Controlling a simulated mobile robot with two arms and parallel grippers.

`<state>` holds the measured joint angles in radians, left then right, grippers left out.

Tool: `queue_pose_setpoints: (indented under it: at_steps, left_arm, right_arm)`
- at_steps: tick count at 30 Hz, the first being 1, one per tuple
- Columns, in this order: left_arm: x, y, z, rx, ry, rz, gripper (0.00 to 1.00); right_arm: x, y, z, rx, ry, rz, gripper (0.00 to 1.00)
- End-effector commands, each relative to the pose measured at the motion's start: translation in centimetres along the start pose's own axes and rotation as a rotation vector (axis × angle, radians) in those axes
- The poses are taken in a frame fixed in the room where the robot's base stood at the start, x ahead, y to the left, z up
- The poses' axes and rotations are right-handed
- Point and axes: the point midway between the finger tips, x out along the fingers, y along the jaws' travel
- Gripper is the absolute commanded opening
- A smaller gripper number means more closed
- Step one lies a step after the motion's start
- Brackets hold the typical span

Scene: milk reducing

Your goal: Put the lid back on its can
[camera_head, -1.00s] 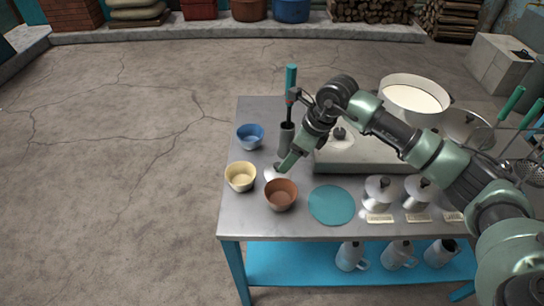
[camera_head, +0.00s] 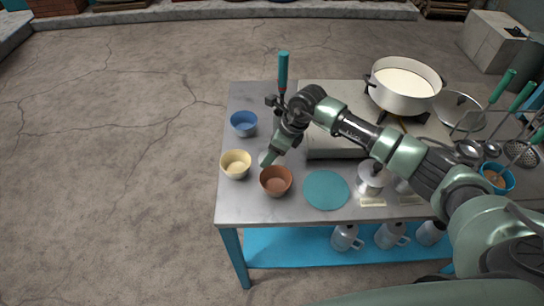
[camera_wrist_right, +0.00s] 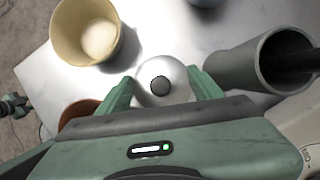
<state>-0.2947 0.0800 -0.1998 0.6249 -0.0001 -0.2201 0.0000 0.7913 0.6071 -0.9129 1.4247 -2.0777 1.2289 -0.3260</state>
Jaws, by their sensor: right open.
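A round silver lid with a dark knob (camera_wrist_right: 160,86) lies on the metal table between the cream bowl and the grey cylinder. In the head view only a pale bit of the lid (camera_head: 263,157) shows beside my gripper. My right gripper (camera_wrist_right: 160,95) is open, with one green finger on each side of the lid; I cannot tell if they touch it. It also shows in the head view (camera_head: 267,160). Silver cans (camera_head: 370,179) (camera_head: 404,187) with labels stand at the table's front right, partly hidden by my right arm. My left gripper is out of view.
A cream bowl (camera_head: 235,164), a brown bowl (camera_head: 276,181) and a blue bowl (camera_head: 244,124) stand close by. The grey cylinder (camera_wrist_right: 262,62) is right of the lid in the wrist view. A teal disc (camera_head: 326,190) lies in front; a milk pot (camera_head: 405,92) stands behind.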

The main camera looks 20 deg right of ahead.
Motion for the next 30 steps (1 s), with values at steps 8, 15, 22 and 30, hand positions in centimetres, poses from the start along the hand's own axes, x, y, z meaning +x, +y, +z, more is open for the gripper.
queue_pose_setpoints:
  at_steps: [8, 15, 22, 30]
  left_arm:
    - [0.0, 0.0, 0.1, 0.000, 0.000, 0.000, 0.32]
    - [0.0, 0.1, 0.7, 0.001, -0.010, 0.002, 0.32]
    - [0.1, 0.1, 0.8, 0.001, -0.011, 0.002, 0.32]
    - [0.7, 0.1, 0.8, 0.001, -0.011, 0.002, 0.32]
  right_arm:
    - [0.0, 0.0, -0.1, 0.000, 0.002, 0.001, 0.07]
    - [0.1, 0.1, -0.2, 0.001, 0.006, 0.002, 0.00]
    - [0.0, 0.1, -0.3, 0.001, 0.009, 0.004, 0.00]
    - [-2.8, 0.0, 1.0, -0.001, 0.003, -0.001, 0.00]
